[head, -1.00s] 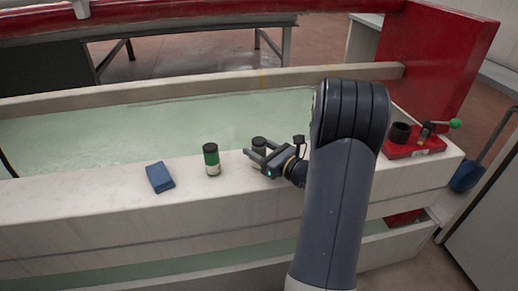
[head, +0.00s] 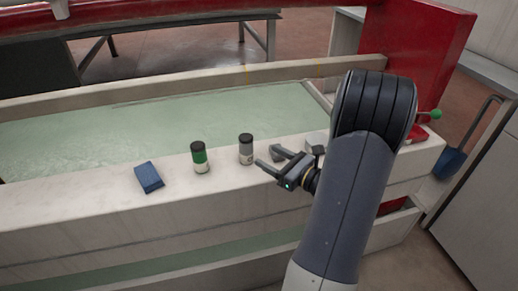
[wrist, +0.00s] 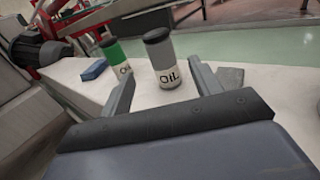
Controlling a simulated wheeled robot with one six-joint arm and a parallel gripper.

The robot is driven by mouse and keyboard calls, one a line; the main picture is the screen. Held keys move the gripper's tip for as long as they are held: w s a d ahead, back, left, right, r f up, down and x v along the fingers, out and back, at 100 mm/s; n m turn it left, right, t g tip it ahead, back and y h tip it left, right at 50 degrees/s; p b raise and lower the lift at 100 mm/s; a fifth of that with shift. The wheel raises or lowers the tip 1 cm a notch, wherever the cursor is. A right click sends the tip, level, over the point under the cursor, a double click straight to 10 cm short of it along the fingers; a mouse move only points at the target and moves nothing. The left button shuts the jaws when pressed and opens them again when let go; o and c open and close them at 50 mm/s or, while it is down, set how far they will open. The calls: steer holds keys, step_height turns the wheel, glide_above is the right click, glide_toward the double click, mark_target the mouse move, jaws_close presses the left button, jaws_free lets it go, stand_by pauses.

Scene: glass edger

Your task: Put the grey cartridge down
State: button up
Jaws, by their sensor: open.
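The grey cartridge (head: 246,149) stands upright on the pale ledge (head: 90,203), with a dark cap.
A green cartridge (head: 199,157) stands upright left of the grey one. A folded blue cloth (head: 149,177) lies farther left on the ledge. The trough with pale green water (head: 150,125) runs behind. A red block with a green-knobbed lever (head: 435,114) is partly hidden by my arm.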

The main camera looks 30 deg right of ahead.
steer(key=shift+v, duration=1.1)
